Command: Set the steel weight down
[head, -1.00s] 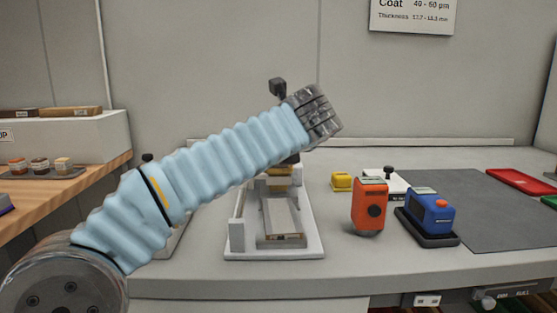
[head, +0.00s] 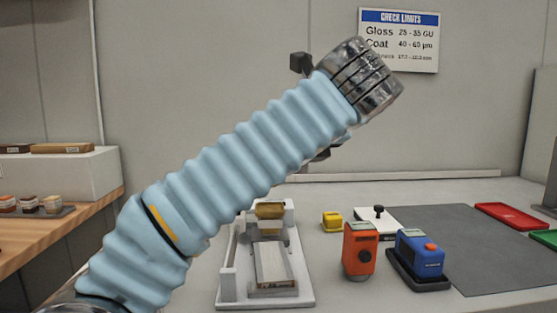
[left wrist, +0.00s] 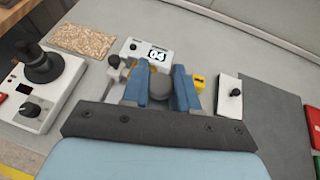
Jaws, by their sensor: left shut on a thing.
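The steel weight (left wrist: 159,87) shows as a grey round top between my left gripper's blue fingers in the left wrist view. My left gripper (left wrist: 160,80) is shut on it. The weight's lower part and what lies directly beneath it are hidden. In the head view my blue-sleeved left arm rises from the lower left, and the weight and fingers cannot be made out behind it. My right gripper is in neither view.
A white fixture (head: 228,290) with a metal panel stands on the bench. An orange gauge (head: 359,248), a blue gauge (head: 420,255), a yellow block (head: 331,221) and a white knobbed plate (head: 378,230) stand to its right.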

